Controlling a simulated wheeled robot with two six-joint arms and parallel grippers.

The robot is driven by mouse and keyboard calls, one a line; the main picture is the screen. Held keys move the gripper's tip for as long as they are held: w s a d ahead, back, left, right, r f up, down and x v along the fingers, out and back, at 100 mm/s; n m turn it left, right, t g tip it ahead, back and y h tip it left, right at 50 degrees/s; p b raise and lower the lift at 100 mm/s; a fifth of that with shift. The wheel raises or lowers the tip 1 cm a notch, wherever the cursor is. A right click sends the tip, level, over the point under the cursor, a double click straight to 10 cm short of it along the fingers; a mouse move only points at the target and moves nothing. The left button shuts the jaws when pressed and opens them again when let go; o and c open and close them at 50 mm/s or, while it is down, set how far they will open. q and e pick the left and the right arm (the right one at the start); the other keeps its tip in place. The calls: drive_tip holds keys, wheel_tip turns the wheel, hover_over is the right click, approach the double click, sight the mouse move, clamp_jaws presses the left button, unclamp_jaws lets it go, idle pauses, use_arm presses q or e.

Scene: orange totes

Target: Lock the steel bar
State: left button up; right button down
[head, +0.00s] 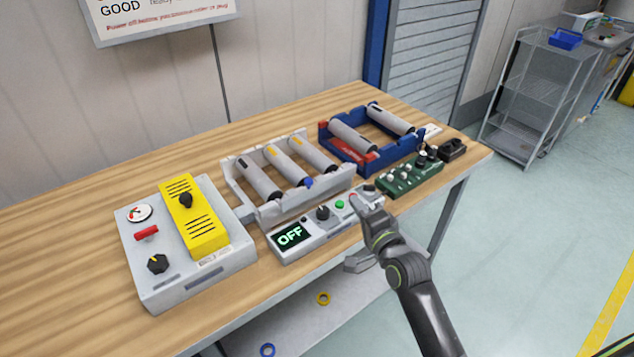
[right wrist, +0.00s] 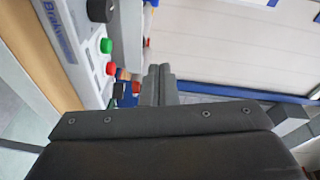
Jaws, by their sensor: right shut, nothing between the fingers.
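A grey cradle (head: 303,206) holds three grey rollers (head: 286,165) and stands mid-table. A light metal rail runs along its front and left side; I cannot tell whether this is the steel bar or whether it is locked. The control box (head: 312,239) in front reads OFF and has a black knob (head: 323,212) and a green button (head: 340,204). My right gripper (head: 359,203) is shut and empty over the box's right end. In the right wrist view its closed fingers (right wrist: 158,84) are right of the green button (right wrist: 106,45) and a red button (right wrist: 111,68). My left gripper is out of view.
A grey box with a yellow cover (head: 195,215), gauge and knobs stands at left. A blue cradle (head: 371,159) with two rollers and a green board (head: 411,178) stand at right. Bare wood lies in front at left. A wire shelf (head: 530,95) stands beyond.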

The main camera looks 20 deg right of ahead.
drive_tip(key=p, duration=0.1)
approach(323, 185)
drive_tip(key=w+r, duration=0.1)
drive_tip(key=w, duration=0.1)
drive_tip(key=w+d+r, duration=0.1)
drive_tip(key=w, duration=0.1)
drive_tip(key=w+r, duration=0.2)
drive_tip(key=shift+d, duration=0.15)
drive_tip(key=a, duration=0.1)
drive_tip(key=a+p, duration=0.1)
drive_tip(key=a, duration=0.1)
drive_tip(key=shift+a+f, duration=0.15)
drive_tip(key=shift+f, duration=0.2)
drive_tip(key=shift+a, duration=0.3)
drive_tip(key=shift+f, duration=0.1)
